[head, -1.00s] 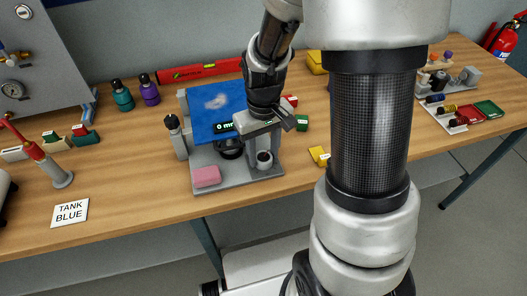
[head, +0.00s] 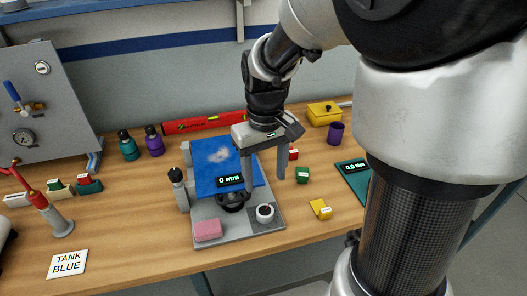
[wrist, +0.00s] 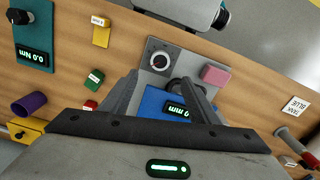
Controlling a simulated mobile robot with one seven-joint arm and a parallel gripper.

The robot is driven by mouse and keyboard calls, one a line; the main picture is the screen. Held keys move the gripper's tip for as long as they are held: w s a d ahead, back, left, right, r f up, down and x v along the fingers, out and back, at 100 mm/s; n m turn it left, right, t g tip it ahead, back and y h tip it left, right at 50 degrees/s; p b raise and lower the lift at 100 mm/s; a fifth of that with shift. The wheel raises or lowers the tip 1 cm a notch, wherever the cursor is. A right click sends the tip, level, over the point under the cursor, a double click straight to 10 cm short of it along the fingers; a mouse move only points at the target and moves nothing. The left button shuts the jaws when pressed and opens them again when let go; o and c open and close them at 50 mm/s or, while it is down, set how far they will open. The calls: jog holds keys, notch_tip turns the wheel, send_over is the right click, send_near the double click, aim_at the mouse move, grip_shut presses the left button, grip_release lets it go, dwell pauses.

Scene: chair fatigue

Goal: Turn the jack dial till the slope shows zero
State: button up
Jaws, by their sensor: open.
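The slope jig is a grey base (head: 238,238) with a blue sloped plate (head: 207,178) on it. Its small display (head: 230,180) reads 0 mm, and the display also shows upside down in the wrist view (wrist: 177,111). My gripper (head: 266,181) is open and empty, fingers pointing down, above and apart from the dial. In the wrist view my gripper's fingers (wrist: 160,80) spread either side of the blue plate.
A pink block (head: 208,230) sits at the base's front left. A black-topped post (head: 178,188) stands at its left side. Green (head: 302,175) and yellow (head: 320,209) blocks lie to the right. A red level (head: 205,122) lies behind. Bare table lies front right.

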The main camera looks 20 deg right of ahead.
jog(key=shift+r, duration=2.75)
jog(key=shift+r, duration=0.1)
jog(key=s+r+m+t+p, duration=0.2)
jog(key=s+r+t+p, duration=0.3)
jog(key=s+r, duration=0.6)
jog(key=shift+s+r+t+p, duration=0.3)
jog(key=shift+s+r+p, duration=0.1)
jog(key=shift+r, duration=0.1)
jog(key=shift+d, duration=0.1)
